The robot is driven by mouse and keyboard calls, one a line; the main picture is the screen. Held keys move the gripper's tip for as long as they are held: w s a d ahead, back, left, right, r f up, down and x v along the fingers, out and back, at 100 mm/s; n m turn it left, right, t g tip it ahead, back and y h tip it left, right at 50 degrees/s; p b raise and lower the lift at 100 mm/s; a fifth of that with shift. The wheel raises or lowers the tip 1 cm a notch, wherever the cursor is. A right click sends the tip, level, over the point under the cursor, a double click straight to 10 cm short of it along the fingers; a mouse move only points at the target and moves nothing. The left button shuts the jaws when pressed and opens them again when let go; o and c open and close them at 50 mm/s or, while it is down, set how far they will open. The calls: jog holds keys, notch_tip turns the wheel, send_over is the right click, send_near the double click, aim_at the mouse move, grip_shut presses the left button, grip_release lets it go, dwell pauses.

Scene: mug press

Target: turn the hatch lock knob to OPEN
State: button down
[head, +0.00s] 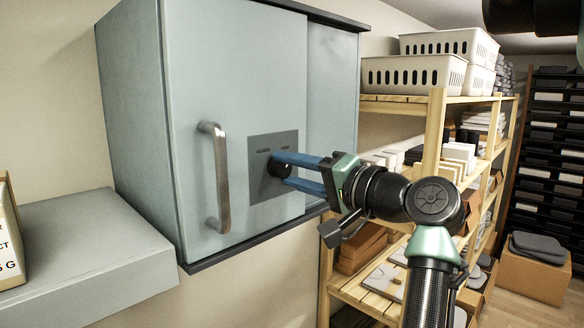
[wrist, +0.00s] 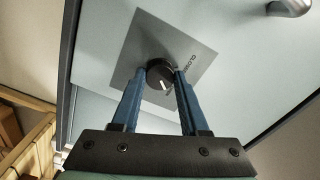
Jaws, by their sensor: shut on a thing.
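The black round hatch lock knob (head: 276,168) sits on a grey square plate (head: 260,190) on the door of a pale blue-grey cabinet (head: 240,80). My gripper (head: 281,171) has its blue fingers on either side of the knob and is shut on it. In the wrist view the knob (wrist: 157,73) lies between the fingertips (wrist: 160,75). Its white mark points down and slightly right, toward my gripper. The word CLOSED shows on the plate (wrist: 150,35) right of the knob. Another label near the right fingertip is partly hidden and unreadable.
A metal bar handle (head: 217,178) stands out from the door left of the plate. A grey ledge (head: 80,245) is at the lower left. A wooden shelf (head: 436,130) with white baskets (head: 415,73) and boxes stands to the right, behind my arm.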

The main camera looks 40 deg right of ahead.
dwell(0.5)
jog(key=shift+c, duration=2.1)
grip_release()
jog(key=s+d+b, duration=0.1)
jog(key=s+b, duration=0.6)
jog(key=s, duration=0.6)
